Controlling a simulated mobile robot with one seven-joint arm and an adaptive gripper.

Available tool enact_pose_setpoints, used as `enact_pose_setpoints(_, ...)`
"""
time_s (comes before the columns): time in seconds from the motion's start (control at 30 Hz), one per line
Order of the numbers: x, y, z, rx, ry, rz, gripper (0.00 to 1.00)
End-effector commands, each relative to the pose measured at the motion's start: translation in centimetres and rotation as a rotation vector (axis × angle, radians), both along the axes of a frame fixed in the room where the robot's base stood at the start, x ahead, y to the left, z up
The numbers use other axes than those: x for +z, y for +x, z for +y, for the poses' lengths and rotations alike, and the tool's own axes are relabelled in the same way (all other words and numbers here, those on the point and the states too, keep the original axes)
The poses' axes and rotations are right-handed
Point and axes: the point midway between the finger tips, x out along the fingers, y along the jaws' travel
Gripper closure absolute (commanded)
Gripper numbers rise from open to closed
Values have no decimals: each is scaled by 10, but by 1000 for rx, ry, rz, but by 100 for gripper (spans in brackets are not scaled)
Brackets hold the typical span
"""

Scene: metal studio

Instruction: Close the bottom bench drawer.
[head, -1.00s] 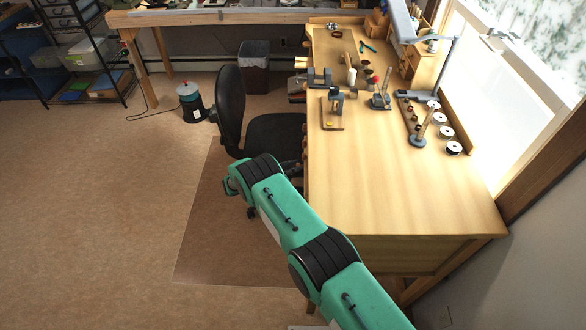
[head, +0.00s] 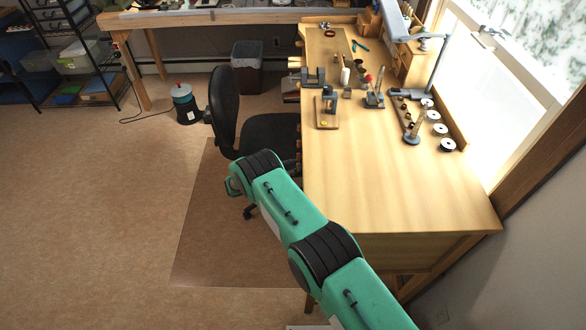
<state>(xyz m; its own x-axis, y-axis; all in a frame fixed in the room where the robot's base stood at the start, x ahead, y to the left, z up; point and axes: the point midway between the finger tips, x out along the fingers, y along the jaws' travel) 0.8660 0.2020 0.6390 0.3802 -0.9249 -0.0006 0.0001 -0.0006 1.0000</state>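The wooden workbench (head: 400,195) stands at the right in the head view, with its long left side facing the chair. Small knobs show along that left edge beside the chair, but the bottom drawer cannot be told apart; the bench top, chair and my arm hide the drawer fronts. My green arm reaches from the bottom right up toward the bench's left edge, over the floor mat. My gripper is not in view; the end of the arm points down near the chair and hides whatever is beneath it.
A black office chair (head: 226,112) stands against the bench's left side. A floor mat (head: 205,225) lies under it. A black bin (head: 247,68) and a shop vacuum (head: 186,105) stand behind. Tools and spools (head: 447,145) crowd the bench's far half. The floor at left is clear.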

Motion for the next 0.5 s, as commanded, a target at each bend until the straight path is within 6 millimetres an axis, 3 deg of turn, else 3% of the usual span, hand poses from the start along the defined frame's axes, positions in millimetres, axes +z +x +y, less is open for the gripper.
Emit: enact_pose_setpoints(0.5,0,-3,9,4,-1,0,55)
